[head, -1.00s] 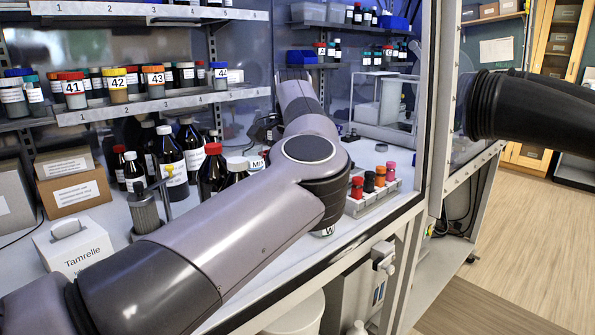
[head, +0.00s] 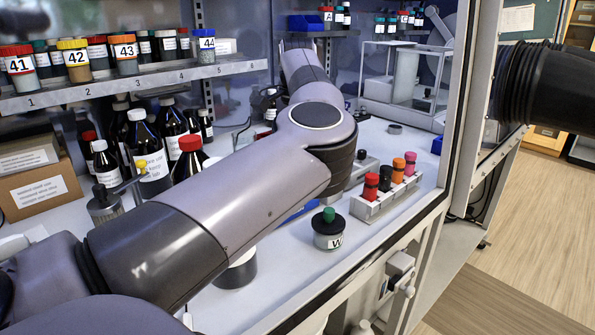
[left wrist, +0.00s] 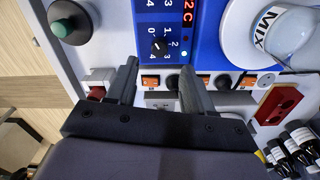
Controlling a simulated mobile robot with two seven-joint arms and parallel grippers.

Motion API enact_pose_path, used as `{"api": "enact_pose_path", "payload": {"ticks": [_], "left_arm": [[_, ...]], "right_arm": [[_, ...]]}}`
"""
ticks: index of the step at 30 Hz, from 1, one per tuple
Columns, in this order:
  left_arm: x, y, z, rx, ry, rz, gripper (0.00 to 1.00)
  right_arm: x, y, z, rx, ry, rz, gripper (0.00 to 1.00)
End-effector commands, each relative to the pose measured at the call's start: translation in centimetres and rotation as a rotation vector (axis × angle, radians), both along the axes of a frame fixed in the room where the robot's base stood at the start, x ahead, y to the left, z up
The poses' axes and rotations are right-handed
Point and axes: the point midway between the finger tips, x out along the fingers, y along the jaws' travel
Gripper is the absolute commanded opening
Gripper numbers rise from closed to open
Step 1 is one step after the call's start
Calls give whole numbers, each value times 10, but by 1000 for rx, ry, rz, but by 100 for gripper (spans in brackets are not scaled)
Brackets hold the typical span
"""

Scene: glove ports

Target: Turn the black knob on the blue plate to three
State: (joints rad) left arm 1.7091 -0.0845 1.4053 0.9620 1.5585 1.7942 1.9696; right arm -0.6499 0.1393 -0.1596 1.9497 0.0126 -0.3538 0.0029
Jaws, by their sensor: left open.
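In the left wrist view the blue plate (left wrist: 208,47) carries a small black knob (left wrist: 159,45) with white numerals around it. I cannot read the knob's pointer for certain. A red-lit display (left wrist: 188,14) is beside it on the plate. My left gripper (left wrist: 158,75) is open and empty, with its two fingertips just short of the knob, one to each side of it in the picture. I cannot tell how high they are above it. In the head view my left arm hides this gripper and the knob. My right gripper is in neither view.
In the head view, a rack of colored-cap vials (head: 405,190), a green-topped jar (head: 328,231) and dark bottles (head: 148,160) stand near my arm.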

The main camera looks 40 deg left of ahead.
Motion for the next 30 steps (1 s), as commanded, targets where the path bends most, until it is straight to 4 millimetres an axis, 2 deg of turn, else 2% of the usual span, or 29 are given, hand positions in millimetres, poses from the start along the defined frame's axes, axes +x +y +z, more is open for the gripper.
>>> {"api": "enact_pose_path", "payload": {"ticks": [6,12,22,23,27,30], "left_arm": [[-1,-1,-35,-1,4,0,52],[0,0,-57,0,2,0,52],[0,0,-62,0,0,0,52],[0,0,-62,0,0,0,45],[0,0,-62,0,1,0,0],[0,0,-62,0,1,0,0]], "right_arm": [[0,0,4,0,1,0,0],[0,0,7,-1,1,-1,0],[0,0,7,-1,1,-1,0],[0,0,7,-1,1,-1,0],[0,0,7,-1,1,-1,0],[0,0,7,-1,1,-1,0]]}}
